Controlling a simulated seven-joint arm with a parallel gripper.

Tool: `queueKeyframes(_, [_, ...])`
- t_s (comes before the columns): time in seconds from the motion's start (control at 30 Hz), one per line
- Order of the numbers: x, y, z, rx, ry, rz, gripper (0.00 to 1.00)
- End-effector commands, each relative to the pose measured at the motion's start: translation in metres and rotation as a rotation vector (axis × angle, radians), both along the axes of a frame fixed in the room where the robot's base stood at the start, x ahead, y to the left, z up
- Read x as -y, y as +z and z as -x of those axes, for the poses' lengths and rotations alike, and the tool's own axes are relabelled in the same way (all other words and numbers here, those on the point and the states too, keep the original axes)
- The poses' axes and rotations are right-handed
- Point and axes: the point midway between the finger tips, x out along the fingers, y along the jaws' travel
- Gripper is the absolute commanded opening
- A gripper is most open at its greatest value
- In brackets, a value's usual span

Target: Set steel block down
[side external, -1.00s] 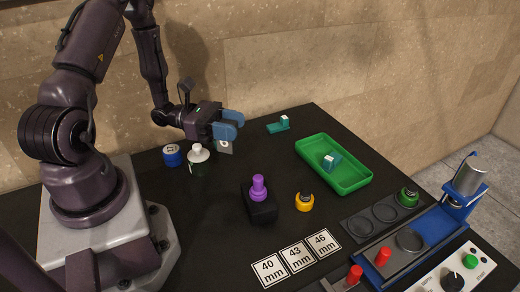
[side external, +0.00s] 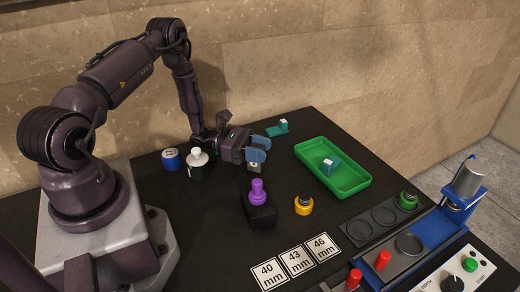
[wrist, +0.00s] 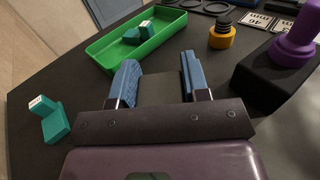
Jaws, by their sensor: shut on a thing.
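My gripper (side external: 265,147) is shut on the steel block (side external: 254,167), a small grey piece with a pale label that shows below the blue fingers in the side view. In the wrist view the block (wrist: 160,90) is a dull grey shape between the two blue fingers of my gripper (wrist: 159,76). The fingers are low over the black table (side external: 225,205), left of the green tray. I cannot tell whether the block touches the table.
The green tray (side external: 358,188) holds a teal piece (side external: 330,166). Another teal piece (side external: 278,128) is behind my gripper. A purple knob on a black block (side external: 260,212) and a yellow-based piece (side external: 303,205) stand in front. A white-topped bottle (side external: 197,157) and blue tin (side external: 171,159) stand left.

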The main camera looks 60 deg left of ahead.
Motion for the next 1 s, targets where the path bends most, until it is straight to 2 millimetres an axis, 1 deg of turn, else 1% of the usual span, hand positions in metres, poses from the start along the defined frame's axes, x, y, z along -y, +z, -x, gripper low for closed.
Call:
queueKeyframes(0.37, [0.000, -0.002, -0.001, 0.006, 0.000, 0.002, 0.00])
queueKeyframes(0.4, [0.000, -0.004, 0.000, 0.001, 0.000, 0.000, 0.45])
queueKeyframes(0.47, [0.000, -0.004, 0.000, 0.001, 0.000, 0.000, 0.58])
queueKeyframes(0.5, [0.000, -0.004, 0.000, 0.001, 0.000, 0.000, 0.68])
queueKeyframes(0.83, [0.000, -0.001, 0.000, 0.001, -0.001, 0.000, 0.68])
queueKeyframes(0.97, [-0.012, -0.001, 0.011, 0.001, 0.003, 0.000, 0.68])
queueKeyframes(1.0, [-0.018, -0.001, 0.016, 0.001, 0.005, 0.000, 0.68])
